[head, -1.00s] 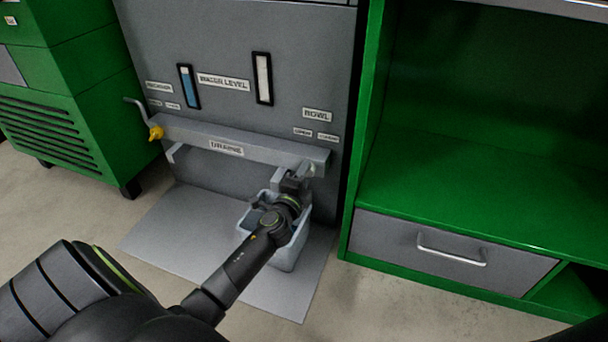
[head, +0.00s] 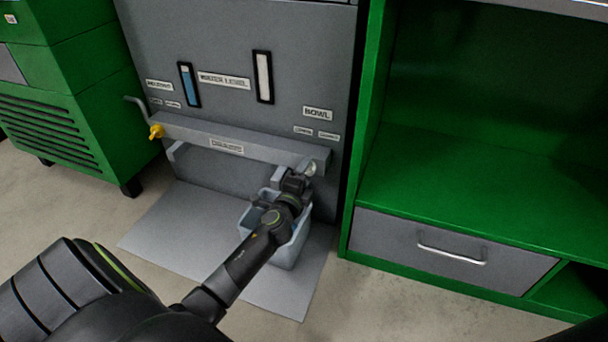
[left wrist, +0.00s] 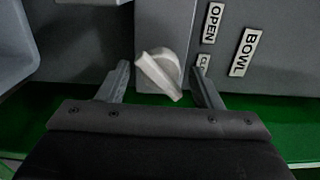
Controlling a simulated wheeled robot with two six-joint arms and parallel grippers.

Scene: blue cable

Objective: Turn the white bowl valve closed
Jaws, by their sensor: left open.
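The white bowl valve (left wrist: 158,72) shows in the left wrist view as a round knob with a raised handle, set at a slant on the grey panel. In the head view the valve (head: 309,167) is small at the right end of the drain bar, just beyond my gripper. My left gripper (left wrist: 160,85) is open, with one finger on each side of the valve and visible gaps between. It also shows in the head view (head: 298,178), above the grey bin. The BOWL label (left wrist: 244,52) and OPEN label (left wrist: 212,23) are beside the valve. My right gripper is not in view.
The drain bar (head: 215,143) runs across the grey panel, with a yellow valve (head: 156,132) at its left end. A light grey bin (head: 286,255) stands on a grey mat (head: 180,235) below. A green shelf unit (head: 440,180) stands close on the right.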

